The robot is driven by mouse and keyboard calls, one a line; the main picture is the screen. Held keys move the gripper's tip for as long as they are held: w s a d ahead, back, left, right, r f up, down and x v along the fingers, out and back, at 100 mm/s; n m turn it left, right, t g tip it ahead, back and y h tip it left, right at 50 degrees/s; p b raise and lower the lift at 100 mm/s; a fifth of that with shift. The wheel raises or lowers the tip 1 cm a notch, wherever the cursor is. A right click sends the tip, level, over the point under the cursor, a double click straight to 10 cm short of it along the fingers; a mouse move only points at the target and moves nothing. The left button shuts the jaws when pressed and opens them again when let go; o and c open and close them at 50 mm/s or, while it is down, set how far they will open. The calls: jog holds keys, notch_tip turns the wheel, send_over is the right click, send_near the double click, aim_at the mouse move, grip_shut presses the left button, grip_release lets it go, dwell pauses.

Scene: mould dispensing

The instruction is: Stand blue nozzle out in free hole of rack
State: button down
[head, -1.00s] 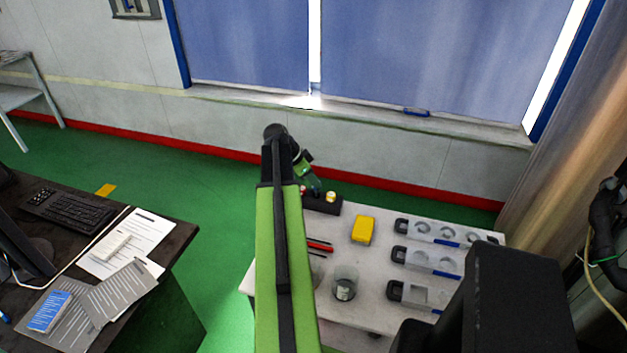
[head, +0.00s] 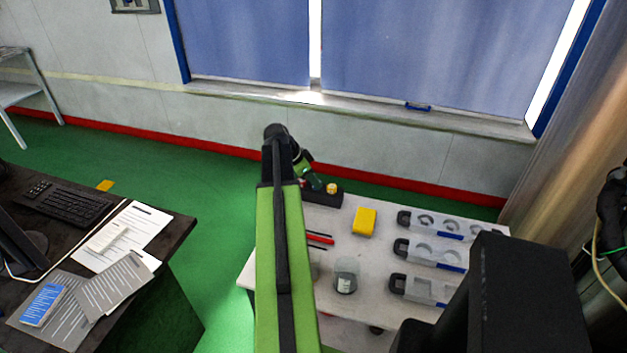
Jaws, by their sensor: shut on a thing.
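The rack (head: 333,199) is a small dark block at the far left edge of the white table. A small yellow nozzle (head: 331,187) stands in it. My gripper (head: 316,184) is at the rack, tilted down, just left of the yellow nozzle. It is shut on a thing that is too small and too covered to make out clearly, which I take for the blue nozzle. I cannot tell whether its tip is in a hole or above it. My arm hides the left end of the rack.
On the white table (head: 385,220) are a yellow block (head: 364,222), a glass beaker (head: 345,277), red and black sticks (head: 320,238) and three clear moulds with black handles, one being the middle mould (head: 425,252). A dark desk (head: 170,243) stands at left. Green floor lies between.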

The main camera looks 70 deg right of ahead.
jog(key=shift+f, duration=0.2)
jog(key=c, duration=1)
grip_release()
jog(key=shift+o, duration=0.2)
jog(key=shift+r, duration=0.1)
jog(key=p+v, duration=1.5)
jog(key=v, duration=0.2)
jog(key=shift+r, duration=0.15)
jog(key=shift+a, duration=0.1)
